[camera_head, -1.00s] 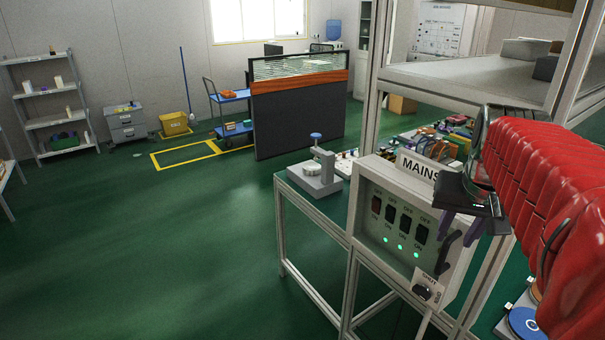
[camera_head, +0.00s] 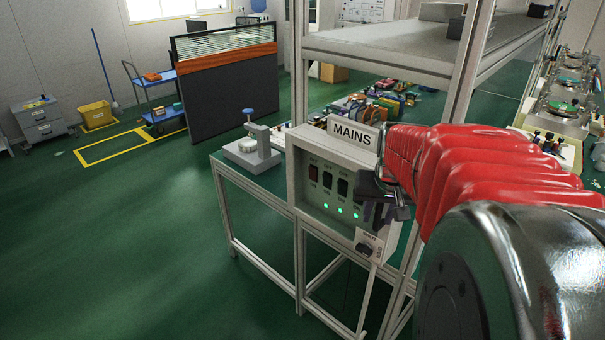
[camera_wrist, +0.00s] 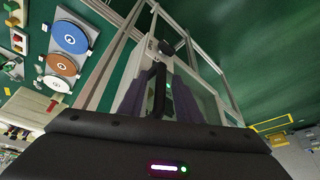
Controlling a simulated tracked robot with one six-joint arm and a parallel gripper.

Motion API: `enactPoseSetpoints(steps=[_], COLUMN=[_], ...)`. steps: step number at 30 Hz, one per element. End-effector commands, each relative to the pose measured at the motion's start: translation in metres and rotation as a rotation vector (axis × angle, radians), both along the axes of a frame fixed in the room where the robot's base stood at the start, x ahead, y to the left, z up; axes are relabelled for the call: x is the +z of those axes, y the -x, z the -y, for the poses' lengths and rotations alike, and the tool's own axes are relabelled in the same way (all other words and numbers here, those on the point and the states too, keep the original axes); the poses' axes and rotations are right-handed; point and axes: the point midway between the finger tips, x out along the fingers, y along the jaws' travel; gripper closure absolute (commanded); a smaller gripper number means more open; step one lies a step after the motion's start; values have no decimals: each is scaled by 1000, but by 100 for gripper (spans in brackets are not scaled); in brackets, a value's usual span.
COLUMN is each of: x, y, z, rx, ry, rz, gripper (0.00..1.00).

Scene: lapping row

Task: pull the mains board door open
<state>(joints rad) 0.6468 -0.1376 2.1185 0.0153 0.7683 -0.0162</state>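The mains board (camera_head: 299,185) is a pale grey box under a MAINS sign (camera_head: 354,134), with dark switches and several green lights on its front. Its door looks closed. The board also shows in the wrist view (camera_wrist: 206,97). My gripper (camera_head: 377,213) is in front of the board's right side and covers part of it. In the wrist view my gripper (camera_wrist: 158,98) has its two purple fingers apart, with the black door handle (camera_wrist: 157,82) between them. The handle seems nearer the left finger; I cannot tell whether they touch.
The board hangs on a metal frame (camera_head: 301,240) with a shelf (camera_head: 390,48) above. A press-like stand (camera_head: 252,150) is on the bench to the left. Open green floor (camera_head: 110,250) lies left.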

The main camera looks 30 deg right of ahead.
Motion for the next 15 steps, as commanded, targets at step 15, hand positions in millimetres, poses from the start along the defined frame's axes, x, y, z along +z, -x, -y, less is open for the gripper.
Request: enactPoseSetpoints(steps=[15], x=[0], y=[0], z=[0], rx=[-1], ry=[0], rz=[0], gripper=[95])
